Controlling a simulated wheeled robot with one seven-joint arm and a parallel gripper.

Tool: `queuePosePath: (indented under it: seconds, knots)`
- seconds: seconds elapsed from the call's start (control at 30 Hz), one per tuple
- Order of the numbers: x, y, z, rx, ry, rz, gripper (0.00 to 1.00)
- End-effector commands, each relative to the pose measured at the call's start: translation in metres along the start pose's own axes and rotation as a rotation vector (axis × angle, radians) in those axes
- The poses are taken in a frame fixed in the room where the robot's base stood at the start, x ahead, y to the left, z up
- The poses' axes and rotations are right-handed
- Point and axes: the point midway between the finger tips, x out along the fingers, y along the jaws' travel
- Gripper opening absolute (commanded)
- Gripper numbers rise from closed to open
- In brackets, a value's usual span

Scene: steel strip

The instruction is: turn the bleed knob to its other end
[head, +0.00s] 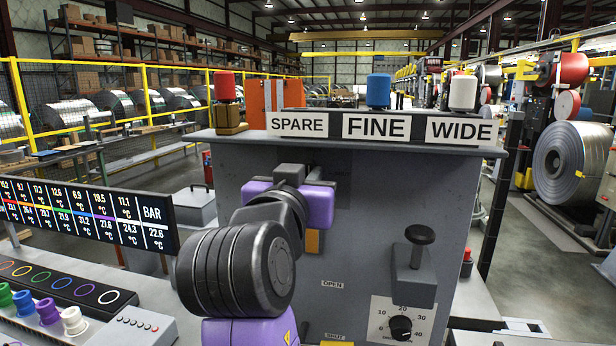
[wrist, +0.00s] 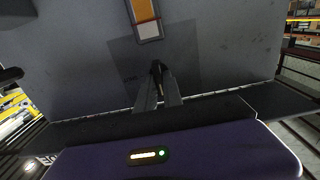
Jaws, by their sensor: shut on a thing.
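My gripper (wrist: 158,92) points at the grey front panel of the cabinet (head: 375,200). In the wrist view its two fingers are close together on a small dark piece (wrist: 156,68) at the panel, which I take to be the bleed knob. Most of it is hidden by the fingers, so its turn angle cannot be read. A darker square patch lies around it, with faint lettering that I cannot read. In the head view my purple and grey arm covers the fingertips and the knob.
An orange and white plate (wrist: 145,18) is on the panel near the fingers. A black-topped lever (head: 420,240) and a black dial (head: 400,327) marked 0 to 40 are at the panel's right. Red, blue and white caps stand on top. A display (head: 90,215) is at left.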

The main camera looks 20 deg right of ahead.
Motion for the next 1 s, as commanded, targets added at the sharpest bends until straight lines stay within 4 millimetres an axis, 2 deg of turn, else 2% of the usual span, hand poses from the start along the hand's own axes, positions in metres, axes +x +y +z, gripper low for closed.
queuePosePath:
  seconds: [0.37, 1.0]
  knots:
    - [-0.0003, 0.0007, 0.0036, 0.103, 0.001, 0.0, 0.0]
    - [-0.0007, 0.0035, 0.0057, 0.674, 0.002, -0.001, 0.0]
